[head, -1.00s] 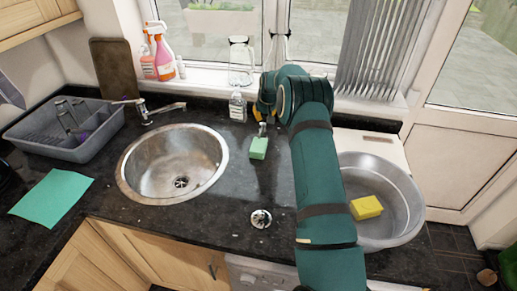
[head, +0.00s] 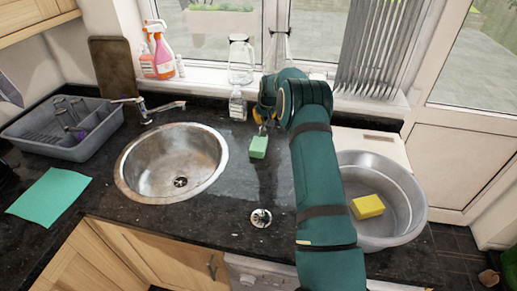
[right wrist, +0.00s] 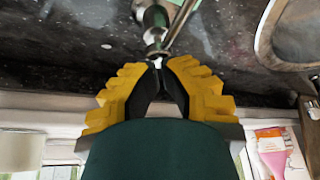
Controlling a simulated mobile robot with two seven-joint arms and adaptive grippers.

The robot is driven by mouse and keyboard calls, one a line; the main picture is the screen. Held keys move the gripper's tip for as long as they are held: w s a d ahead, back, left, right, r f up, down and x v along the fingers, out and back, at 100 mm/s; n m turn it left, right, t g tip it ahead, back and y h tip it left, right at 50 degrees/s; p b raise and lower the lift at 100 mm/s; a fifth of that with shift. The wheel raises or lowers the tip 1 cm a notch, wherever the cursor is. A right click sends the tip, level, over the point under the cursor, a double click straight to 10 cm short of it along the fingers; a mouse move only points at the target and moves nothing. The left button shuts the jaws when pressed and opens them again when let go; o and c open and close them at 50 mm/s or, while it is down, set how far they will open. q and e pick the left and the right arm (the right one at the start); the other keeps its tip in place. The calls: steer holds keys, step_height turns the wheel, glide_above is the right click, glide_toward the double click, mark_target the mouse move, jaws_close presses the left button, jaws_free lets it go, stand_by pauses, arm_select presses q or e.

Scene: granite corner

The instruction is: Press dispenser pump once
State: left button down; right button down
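The dispenser (head: 258,148) has a small green body on the dark worktop, right of the round sink. Its chrome pump (head: 262,129) stands at its far side in the head view. The pump (right wrist: 154,22) fills the top middle of the right wrist view. My right gripper (head: 260,118) is over the pump's far side, pointing down. In the right wrist view its yellow-backed fingers (right wrist: 156,66) come together at the tips, right by the chrome head. They look empty; I cannot tell whether they touch the pump. My left gripper is not in view.
A clear bottle (head: 237,104) stands just left of the right gripper. A metal basin (head: 410,205) with a yellow sponge (head: 367,207) is right of my arm. The sink (head: 140,190), grey dish rack (head: 75,150) and green cloth (head: 50,195) lie left.

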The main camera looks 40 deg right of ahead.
steer(key=shift+s+f+b, duration=0.1)
steer(key=shift+f+b, duration=0.75)
steer(key=shift+f, duration=0.45)
steer(key=shift+r+p, duration=1.05)
steer(key=shift+r, duration=1.2)
steer(key=shift+r, duration=0.1)
steer(key=shift+r+p, duration=1.5)
steer(key=shift+r, duration=1.4)
